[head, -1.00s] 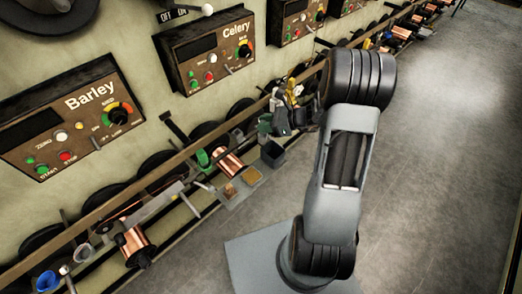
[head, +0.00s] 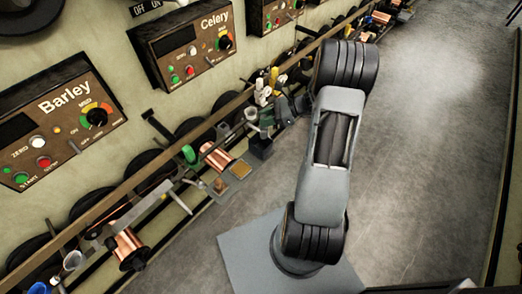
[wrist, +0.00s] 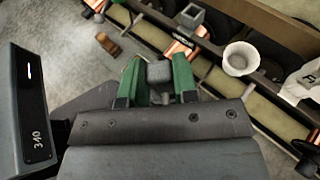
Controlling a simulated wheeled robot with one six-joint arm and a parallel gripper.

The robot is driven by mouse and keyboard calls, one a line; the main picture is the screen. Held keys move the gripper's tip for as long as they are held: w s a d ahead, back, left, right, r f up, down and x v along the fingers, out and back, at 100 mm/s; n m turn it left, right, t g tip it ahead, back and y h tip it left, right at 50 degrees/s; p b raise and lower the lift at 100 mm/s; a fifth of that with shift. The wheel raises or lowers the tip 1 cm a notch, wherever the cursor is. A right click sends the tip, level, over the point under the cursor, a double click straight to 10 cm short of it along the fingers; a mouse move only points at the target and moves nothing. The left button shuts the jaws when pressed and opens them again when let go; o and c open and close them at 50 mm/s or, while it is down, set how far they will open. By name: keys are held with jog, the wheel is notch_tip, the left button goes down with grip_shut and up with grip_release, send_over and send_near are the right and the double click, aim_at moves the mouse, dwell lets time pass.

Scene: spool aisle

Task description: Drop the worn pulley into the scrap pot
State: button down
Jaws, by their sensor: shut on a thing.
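My gripper (wrist: 158,78) has green fingers shut on a small grey piece, the worn pulley (wrist: 158,71), in the wrist view; the fingers hide much of it, and its shape is unclear. In the head view my gripper (head: 268,117) is small and partly hidden by my arm, over the bench rail. A grey square open pot (wrist: 190,15) stands beyond the fingertips; it looks like the dark box (head: 261,147) just below my gripper in the head view. A white round cup (wrist: 239,58) stands to the right of the fingers. Which one is the scrap pot cannot be told.
Copper spools (head: 217,157) and tools line the narrow bench along the wall. Control boxes marked Barley (head: 66,120) and Celery (head: 190,45) hang above. A tan square pad (head: 239,170) lies left of the dark box. The floor (head: 420,130) to the right is clear.

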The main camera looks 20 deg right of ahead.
jog(key=shift+f, duration=0.2)
jog(key=c, duration=0.8)
grip_release()
jog(key=p+v, duration=0.1)
jog(key=v, duration=1.2)
jog(key=shift+d+r, duration=0.2)
jog(key=shift+d, duration=0.15)
jog(key=shift+s, duration=0.1)
